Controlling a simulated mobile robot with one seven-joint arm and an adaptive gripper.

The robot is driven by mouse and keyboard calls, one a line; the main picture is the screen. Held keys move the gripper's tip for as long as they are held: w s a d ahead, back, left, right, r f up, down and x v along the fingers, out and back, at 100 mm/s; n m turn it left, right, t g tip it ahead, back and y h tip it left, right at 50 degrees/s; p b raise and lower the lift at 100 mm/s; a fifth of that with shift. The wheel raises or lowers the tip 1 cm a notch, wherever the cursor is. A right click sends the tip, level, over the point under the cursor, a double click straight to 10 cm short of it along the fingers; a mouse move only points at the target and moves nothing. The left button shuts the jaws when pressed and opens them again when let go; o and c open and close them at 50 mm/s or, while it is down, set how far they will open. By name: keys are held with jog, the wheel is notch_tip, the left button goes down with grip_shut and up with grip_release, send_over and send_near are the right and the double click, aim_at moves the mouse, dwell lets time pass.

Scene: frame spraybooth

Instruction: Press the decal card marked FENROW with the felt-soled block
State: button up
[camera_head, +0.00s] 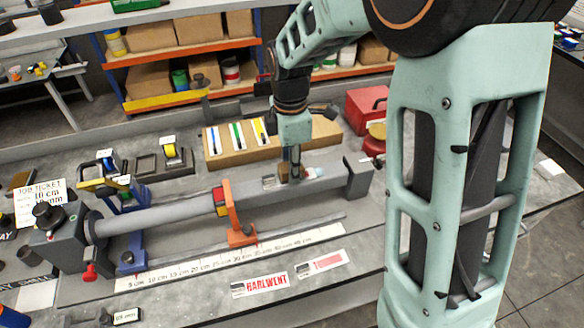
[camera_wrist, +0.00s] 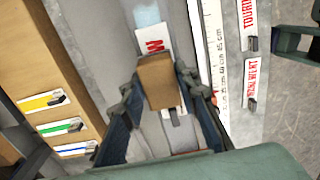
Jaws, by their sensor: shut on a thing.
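My gripper (camera_wrist: 158,92) is shut on a brown block (camera_wrist: 156,78), which also shows small between the fingers in the head view (camera_head: 292,172). The block is over the long grey tube (camera_head: 160,216), towards its right end. A white card (camera_wrist: 152,40) lies on the tube under the block. One red letter, which looks like a W, shows at its edge; the block hides the rest of the word. A white end with a dark tab (camera_wrist: 174,118) shows on the block's other side. I cannot tell whether the block touches the card, and its sole is hidden.
An orange clamp (camera_head: 236,215) stands at the tube's middle, with a ruler strip (camera_head: 230,258) in front. Two cards, one reading like HARLWENT (camera_head: 260,285), lie on the bench. A cardboard box (camera_head: 235,150) with coloured strips and a red case (camera_head: 366,108) stand behind.

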aim_at(313, 173)
jog(key=shift+s+d, duration=0.1)
jog(key=shift+s, duration=0.1)
jog(key=shift+w+d+f+p, duration=0.1)
jog(key=shift+w+d+p, duration=0.2)
jog(key=shift+d, duration=1)
jog(key=shift+w+d+f+p, duration=0.1)
jog(key=shift+w+d, duration=0.25)
jog(key=shift+d, duration=0.95)
jog(key=shift+r, duration=0.15)
jog(key=shift+w+r+p, duration=0.1)
jog(key=shift+r+p, duration=2.25)
jog(key=shift+r, duration=1.15)
jog(key=shift+f, duration=0.1)
